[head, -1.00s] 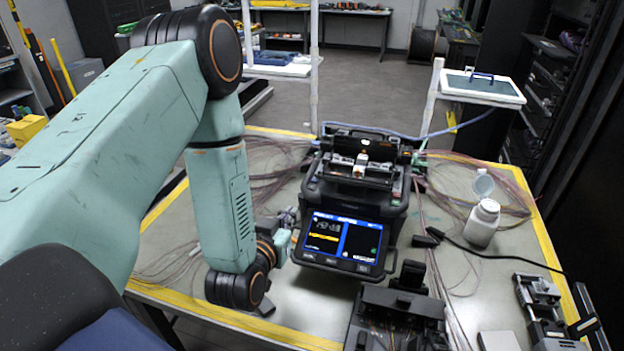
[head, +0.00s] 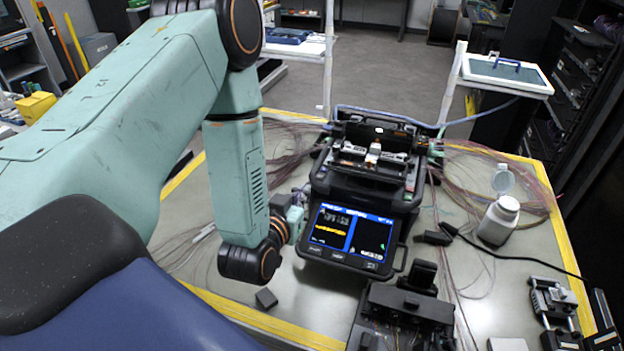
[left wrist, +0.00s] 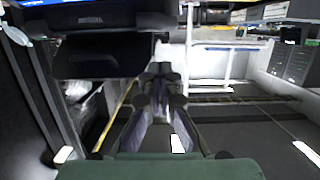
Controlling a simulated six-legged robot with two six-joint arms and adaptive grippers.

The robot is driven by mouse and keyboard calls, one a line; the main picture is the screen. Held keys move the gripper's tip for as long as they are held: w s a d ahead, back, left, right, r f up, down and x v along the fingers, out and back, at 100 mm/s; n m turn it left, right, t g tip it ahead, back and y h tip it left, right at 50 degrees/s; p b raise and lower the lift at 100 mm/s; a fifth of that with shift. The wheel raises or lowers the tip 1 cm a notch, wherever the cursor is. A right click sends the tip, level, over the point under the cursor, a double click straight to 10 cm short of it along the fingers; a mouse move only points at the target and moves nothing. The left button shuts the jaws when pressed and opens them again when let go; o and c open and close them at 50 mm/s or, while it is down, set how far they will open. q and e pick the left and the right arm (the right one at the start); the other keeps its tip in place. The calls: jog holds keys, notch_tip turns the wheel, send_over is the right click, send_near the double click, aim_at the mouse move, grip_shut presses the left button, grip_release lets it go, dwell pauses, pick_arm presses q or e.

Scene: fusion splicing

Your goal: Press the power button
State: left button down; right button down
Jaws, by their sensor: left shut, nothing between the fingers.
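The black fusion splicer (head: 400,196) stands on the table with its lid raised and its tilted front screen (head: 345,232) lit. A row of small buttons (head: 339,257) lies along the screen's lower edge; I cannot tell which one, if any, is the power button. My left gripper (head: 303,192) is close to the splicer's left side, partly hidden by my wrist. In the left wrist view its fingers (left wrist: 160,76) meet, shut and empty, and a dark body with a blue-lit edge, probably the splicer, fills the upper left. I cannot tell whether they touch. My right gripper is not in view.
A white bottle (head: 499,220) with an open cap stands right of the splicer, beside a black cable. A black fixture (head: 400,318) sits in front, and a small dark block (head: 266,298) lies near my left wrist. Loose fibres spread on both sides. A white tablet-like panel (head: 507,72) stands behind.

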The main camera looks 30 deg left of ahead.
pick_arm(q)
send_over(316, 197)
jog(key=shift+s+f, duration=0.2)
jog(key=shift+f, duration=0.35)
jog(key=shift+s+f, duration=0.2)
jog(key=shift+f, duration=0.3)
jog(key=shift+w+f, duration=0.15)
jog(key=shift+w, duration=0.45)
jog(key=shift+s, duration=0.1)
